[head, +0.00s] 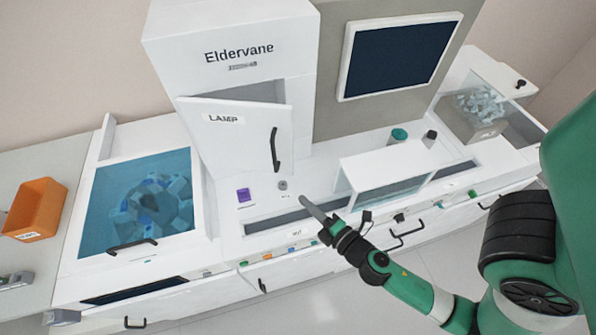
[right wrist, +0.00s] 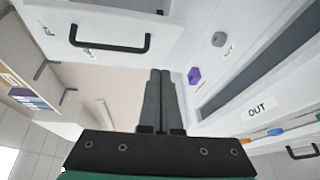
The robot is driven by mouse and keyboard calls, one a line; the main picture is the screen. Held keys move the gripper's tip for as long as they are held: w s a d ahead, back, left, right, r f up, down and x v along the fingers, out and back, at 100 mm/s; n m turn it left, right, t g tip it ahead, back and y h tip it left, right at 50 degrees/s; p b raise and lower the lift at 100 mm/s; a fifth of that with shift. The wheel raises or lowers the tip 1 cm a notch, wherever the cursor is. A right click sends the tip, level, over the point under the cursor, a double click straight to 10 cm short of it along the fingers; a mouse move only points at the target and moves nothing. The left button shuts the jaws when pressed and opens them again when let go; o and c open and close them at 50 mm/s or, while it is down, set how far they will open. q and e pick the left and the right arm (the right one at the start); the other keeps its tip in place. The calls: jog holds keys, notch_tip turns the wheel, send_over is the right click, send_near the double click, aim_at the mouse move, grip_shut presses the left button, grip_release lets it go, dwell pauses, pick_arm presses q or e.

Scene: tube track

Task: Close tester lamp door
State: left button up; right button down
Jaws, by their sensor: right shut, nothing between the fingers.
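The tester lamp door (head: 240,138) is a white panel marked LAMP with a black bar handle (head: 274,150) near its right edge. It stands partly open, with a dark gap (head: 245,92) showing above its top edge. The door and handle also show at the top left of the right wrist view (right wrist: 110,38). My right gripper (head: 305,199) is shut and empty, in front of the tester and below and right of the handle. In the right wrist view its fingers (right wrist: 160,75) are together, pointing up between the handle and the panel, touching neither. My left gripper is not in view.
A purple button (head: 243,195) and a grey knob (head: 282,185) sit on the panel right below the door. A clear-sided white cover (head: 385,175) stands to the right. A blue-windowed bin (head: 140,200) and an orange box (head: 36,210) are at left.

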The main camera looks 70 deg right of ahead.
notch_tip(320, 180, up, 4)
jog(key=s+a+m+h+b, duration=0.1)
jog(key=a+h+b, duration=0.1)
jog(key=p, duration=0.4)
send_near(283, 156)
jog(key=w, duration=0.4)
jog(key=d+p, duration=0.1)
jog(key=d, duration=0.1)
jog(key=shift+w+d+r+t+p, duration=0.1)
jog(key=shift+w+d+t+p, duration=0.15)
jog(key=shift+t+p, duration=0.1)
jog(key=shift+w+d, duration=0.1)
jog(key=shift+d, duration=0.4)
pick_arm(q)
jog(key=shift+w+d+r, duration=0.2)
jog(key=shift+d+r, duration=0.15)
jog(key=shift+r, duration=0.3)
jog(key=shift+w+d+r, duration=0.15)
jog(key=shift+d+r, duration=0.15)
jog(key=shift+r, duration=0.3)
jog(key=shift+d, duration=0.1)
pick_arm(e)
jog(key=shift+d+f, duration=0.1)
jog(key=shift+f, duration=0.15)
